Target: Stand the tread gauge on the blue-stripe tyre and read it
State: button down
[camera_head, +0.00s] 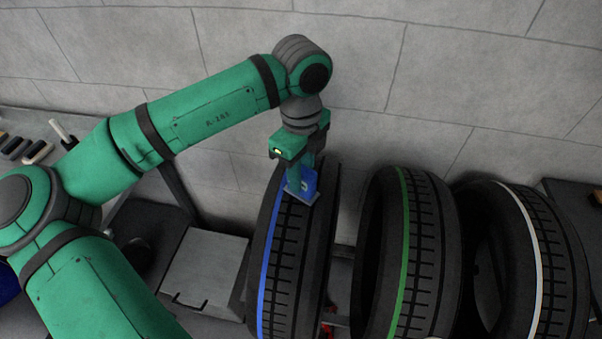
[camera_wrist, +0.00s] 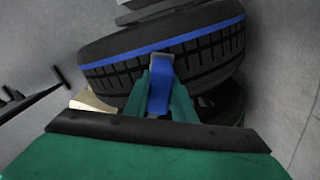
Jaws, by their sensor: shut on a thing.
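The blue-stripe tyre (camera_head: 285,260) stands upright, leftmost of three tyres. It also fills the upper part of the wrist view (camera_wrist: 205,58). The tread gauge (camera_head: 308,184) is a small blue body with a pale flat foot, at the top of that tyre's tread. My gripper (camera_head: 304,172) points down over the tyre and is shut on the gauge. In the wrist view the blue gauge (camera_wrist: 160,88) sits between my two green fingers. Its foot appears to be on or just above the tread; I cannot tell whether it touches. No reading is legible.
A green-stripe tyre (camera_head: 424,260) and a white-stripe tyre (camera_head: 556,265) stand to the right. A grey box (camera_head: 205,265) lies left of the blue-stripe tyre. Several small items (camera_head: 25,150) lie at the far left. A grey wall (camera_head: 400,60) is behind.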

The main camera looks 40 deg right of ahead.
dwell(0.4)
jog(key=c, duration=1.4)
grip_release()
notch_tip(320, 180, up, 11)
jog(key=shift+f, duration=0.1)
